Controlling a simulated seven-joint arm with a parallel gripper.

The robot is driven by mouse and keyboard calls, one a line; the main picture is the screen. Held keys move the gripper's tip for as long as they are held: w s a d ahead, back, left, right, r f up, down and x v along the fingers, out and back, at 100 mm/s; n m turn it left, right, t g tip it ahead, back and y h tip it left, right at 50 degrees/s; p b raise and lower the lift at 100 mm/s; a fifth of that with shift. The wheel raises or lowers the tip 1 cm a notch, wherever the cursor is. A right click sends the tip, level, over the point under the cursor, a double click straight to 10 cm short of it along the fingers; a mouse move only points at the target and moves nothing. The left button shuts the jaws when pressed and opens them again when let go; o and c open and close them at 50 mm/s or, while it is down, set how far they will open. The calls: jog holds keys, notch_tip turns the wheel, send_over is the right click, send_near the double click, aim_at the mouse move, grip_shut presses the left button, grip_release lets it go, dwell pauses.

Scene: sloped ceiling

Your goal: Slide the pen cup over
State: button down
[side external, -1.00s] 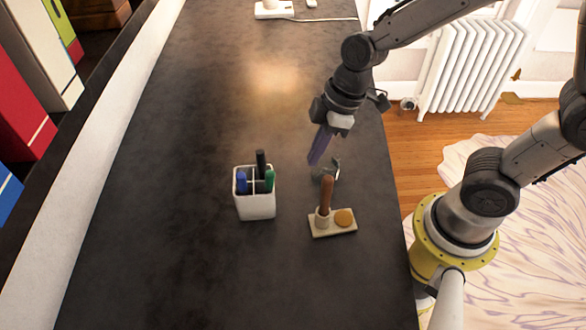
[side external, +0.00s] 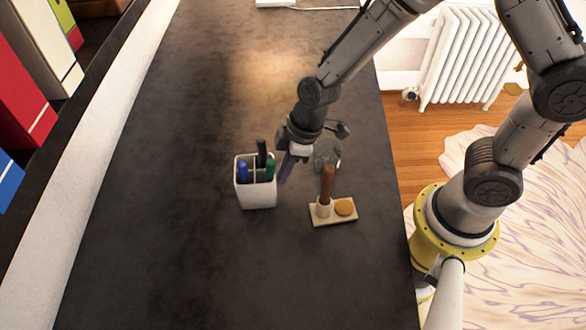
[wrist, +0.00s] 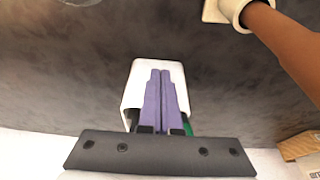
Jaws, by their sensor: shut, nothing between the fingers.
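The pen cup (side external: 256,196) is a white, divided, square cup standing upright on the dark desk in the side view. It holds a blue pen (side external: 242,172), a black pen (side external: 262,152) and a green pen (side external: 271,169). My gripper (side external: 283,180) has purple fingers and is shut and empty. It is low, just right of the cup. In the wrist view, the shut fingers (wrist: 165,75) overlap the white cup (wrist: 137,78). I cannot tell whether they touch it.
A small tray (side external: 322,221) with a brown-handled stamp (side external: 327,183) and a round orange-tan pad (side external: 345,207) lies right of the cup. A clear glass (side external: 328,156) stands behind the stamp. The desk left of the cup is clear.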

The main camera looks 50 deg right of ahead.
dwell(0.3)
jog(key=w+a, duration=0.6)
jog(key=a, duration=0.1)
jog(key=w+a, duration=0.7)
jog(key=shift+w+a, duration=0.1)
jog(key=shift+w, duration=0.05)
